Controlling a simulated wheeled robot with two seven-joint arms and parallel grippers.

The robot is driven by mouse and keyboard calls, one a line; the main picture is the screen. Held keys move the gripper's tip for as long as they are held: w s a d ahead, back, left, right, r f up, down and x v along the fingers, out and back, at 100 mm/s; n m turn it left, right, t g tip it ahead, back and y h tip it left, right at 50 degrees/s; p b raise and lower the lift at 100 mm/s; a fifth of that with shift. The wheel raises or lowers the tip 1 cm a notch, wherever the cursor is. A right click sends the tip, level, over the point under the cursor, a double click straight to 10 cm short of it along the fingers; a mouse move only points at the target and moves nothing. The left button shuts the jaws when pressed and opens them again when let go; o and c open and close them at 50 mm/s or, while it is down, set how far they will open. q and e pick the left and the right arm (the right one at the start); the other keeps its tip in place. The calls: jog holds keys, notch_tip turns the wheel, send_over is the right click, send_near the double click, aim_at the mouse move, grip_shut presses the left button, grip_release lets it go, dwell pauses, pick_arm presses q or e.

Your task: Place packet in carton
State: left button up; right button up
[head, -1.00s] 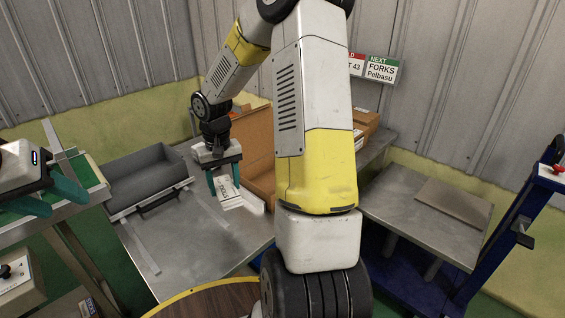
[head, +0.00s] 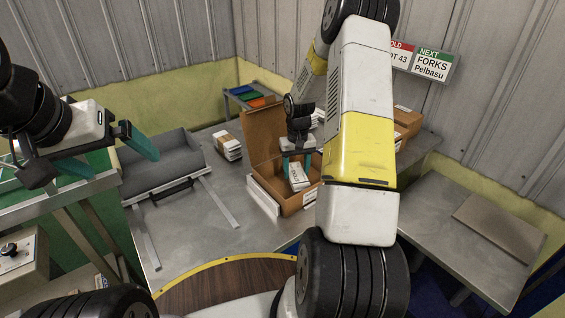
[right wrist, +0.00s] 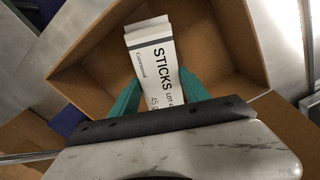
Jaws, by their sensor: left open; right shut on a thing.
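In the head view the packet (head: 298,177) is tilted and over the opening of the brown carton (head: 262,135). The carton stands open on the steel table with its lid raised. In the right wrist view the carton walls (right wrist: 85,62) surround the packet, and the carton floor shows bare around it. I cannot tell whether the packet touches the floor. My left gripper (head: 146,150) is open and empty at the left, away from the carton.
A grey tray (head: 160,165) sits left on the steel table (head: 205,235), with a stack of white packets (head: 228,146) beside it. A white piece (head: 262,197) leans by the carton's front. More brown cartons (head: 406,120) stand behind my right arm. The front table area is clear.

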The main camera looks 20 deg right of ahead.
aim_at(296, 172)
jog(key=shift+f, duration=1.4)
jog(key=shift+f, duration=0.1)
jog(key=o, duration=1.3)
jog(key=shift+o, duration=0.2)
